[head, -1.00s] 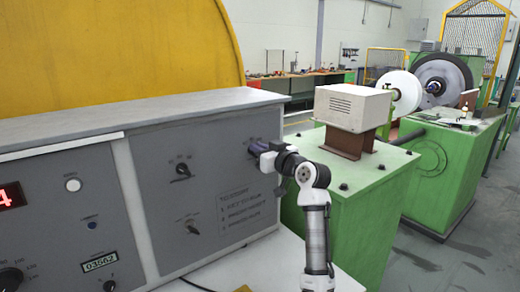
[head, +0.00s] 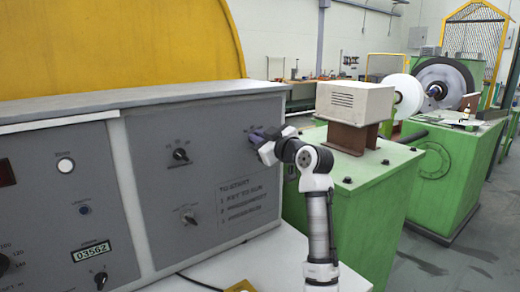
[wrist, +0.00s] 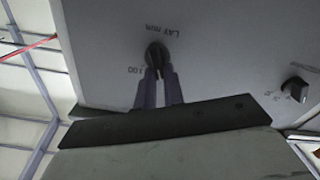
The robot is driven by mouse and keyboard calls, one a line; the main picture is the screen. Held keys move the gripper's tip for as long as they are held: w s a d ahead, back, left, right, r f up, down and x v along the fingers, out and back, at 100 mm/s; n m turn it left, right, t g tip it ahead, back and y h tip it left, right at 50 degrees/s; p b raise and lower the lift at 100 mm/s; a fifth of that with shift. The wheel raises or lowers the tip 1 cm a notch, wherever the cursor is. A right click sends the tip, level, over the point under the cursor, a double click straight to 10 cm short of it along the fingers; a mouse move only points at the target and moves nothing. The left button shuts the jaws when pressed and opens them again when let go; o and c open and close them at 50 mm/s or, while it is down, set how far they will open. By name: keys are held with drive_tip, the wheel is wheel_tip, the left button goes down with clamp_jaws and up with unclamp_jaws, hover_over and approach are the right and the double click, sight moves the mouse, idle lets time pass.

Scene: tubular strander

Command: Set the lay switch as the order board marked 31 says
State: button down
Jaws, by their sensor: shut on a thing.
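The lay switch (wrist: 156,55) is a dark knob on the grey panel, with "LAY mm" and "100" printed around it in the wrist view. My gripper (wrist: 158,74) has its two fingers closed on this knob. In the head view my gripper (head: 262,140) is at the panel's upper right and hides the knob. Any other marks of the lay scale are hidden or unreadable. The order board marked 31 does not show in a readable form in these views.
Two other dark knobs, an upper one (head: 180,154) and a lower one (head: 189,218), sit left of my gripper on the same panel. A green machine base (head: 350,195) with a beige box (head: 355,102) stands close on the right. A counter (head: 91,252) reads 03562.

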drive_tip(key=shift+s+a+f+n+b, duration=0.1)
drive_tip(key=shift+n+b, duration=0.7)
drive_tip(key=shift+n, duration=0.25)
drive_tip(key=shift+s+a+f+n+b, duration=0.1)
drive_tip(key=shift+n+b, duration=0.65)
drive_tip(key=shift+n, duration=0.3)
drive_tip(key=c, duration=1.5)
unclamp_jaws()
drive_tip(key=b+v, duration=0.4)
drive_tip(key=v, duration=1)
